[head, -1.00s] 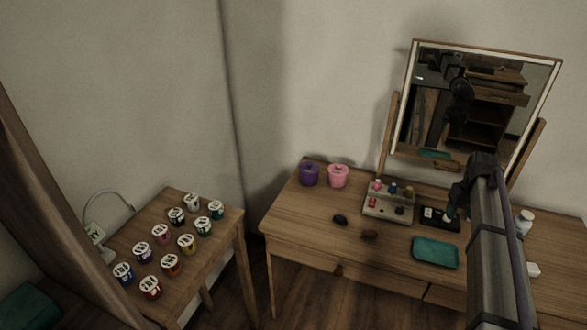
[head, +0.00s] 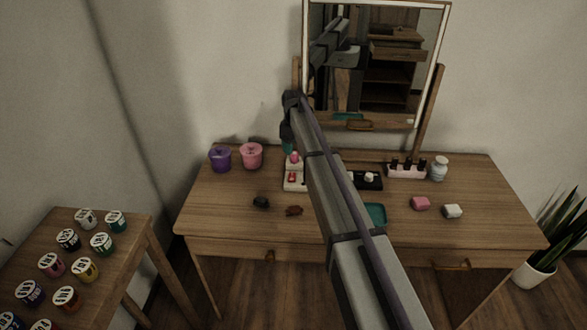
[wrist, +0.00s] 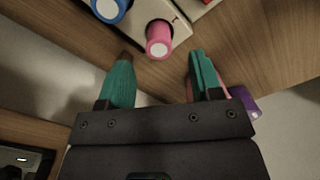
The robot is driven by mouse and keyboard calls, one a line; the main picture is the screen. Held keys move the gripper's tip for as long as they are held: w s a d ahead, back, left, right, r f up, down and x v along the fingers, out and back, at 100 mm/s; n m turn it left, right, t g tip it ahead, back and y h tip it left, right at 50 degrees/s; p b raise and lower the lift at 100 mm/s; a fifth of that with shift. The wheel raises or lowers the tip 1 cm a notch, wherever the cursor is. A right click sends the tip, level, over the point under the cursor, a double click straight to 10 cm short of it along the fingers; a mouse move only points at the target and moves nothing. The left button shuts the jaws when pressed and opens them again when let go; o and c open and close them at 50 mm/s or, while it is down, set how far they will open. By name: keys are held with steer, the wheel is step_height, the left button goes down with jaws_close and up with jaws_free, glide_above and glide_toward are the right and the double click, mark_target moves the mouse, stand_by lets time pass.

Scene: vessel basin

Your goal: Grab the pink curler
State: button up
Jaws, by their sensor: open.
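The pink curler (wrist: 158,40), a pink cylinder with a pale round end, stands in a light tray (wrist: 143,12) in the wrist view. A blue one (wrist: 110,9) stands beside it. In the head view the pink curler (head: 294,157) shows just left of my arm, in the light tray (head: 290,185), which my arm partly covers. My gripper (wrist: 161,68) is open and empty. Its two teal fingers are spread, and the curler appears in line with the gap, beyond the fingertips. In the head view my gripper (head: 288,146) is at the tray's back left.
A purple bucket (head: 220,158) and a pink bucket (head: 251,156) stand to the left. A mirror (head: 385,60) stands behind. A teal tray (head: 375,214) is partly behind my arm.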

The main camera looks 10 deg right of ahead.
mark_target(295, 153)
steer(key=f+b, duration=0.5)
steer(key=shift+s+d+f, duration=0.15)
steer(key=shift+d+f, duration=0.05)
steer(key=shift+r, duration=0.25)
steer(key=c, duration=1)
